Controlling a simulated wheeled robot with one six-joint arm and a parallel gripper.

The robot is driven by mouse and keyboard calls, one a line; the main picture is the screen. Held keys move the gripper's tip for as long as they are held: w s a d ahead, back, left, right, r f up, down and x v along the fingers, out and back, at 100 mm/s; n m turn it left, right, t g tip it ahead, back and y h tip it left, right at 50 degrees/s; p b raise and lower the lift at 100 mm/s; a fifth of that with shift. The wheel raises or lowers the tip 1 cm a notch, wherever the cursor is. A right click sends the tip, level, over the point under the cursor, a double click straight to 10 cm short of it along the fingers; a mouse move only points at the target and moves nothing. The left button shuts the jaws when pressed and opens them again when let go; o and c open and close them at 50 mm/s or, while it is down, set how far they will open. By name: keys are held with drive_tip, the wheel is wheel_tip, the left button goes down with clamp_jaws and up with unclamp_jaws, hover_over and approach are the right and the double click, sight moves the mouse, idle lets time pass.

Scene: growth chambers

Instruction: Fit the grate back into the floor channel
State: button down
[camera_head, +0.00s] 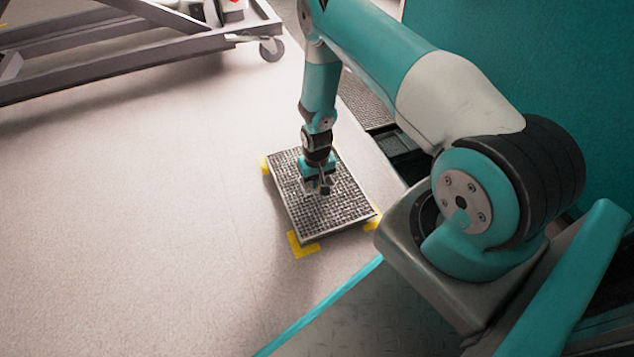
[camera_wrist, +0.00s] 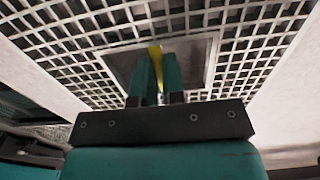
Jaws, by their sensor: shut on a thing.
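The grate (camera_head: 350,208) is a grey mesh panel with a pale rim, over the light floor and inside yellow corner marks. I cannot tell whether it rests on the floor or hangs just above it. My gripper (camera_head: 322,188) is over its middle, pointing down, and shut on it. In the wrist view, the grate (camera_wrist: 70,45) fills the upper part, and the fingers (camera_wrist: 158,75) reach its solid centre plate, with a yellow strip between them. The grip point is partly hidden. The floor channel (camera_head: 408,158) shows as a dark opening right of the grate, partly behind my arm.
Another grate section (camera_head: 362,100) lies in the channel line beyond the dark opening. A teal wall (camera_head: 500,60) stands at the right. A grey wheeled frame (camera_head: 120,55) stands at the back left. The floor left of the grate is clear.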

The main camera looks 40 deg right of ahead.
drive_tip(key=shift+r+p, duration=3.1)
drive_tip(key=shift+r, duration=0.55)
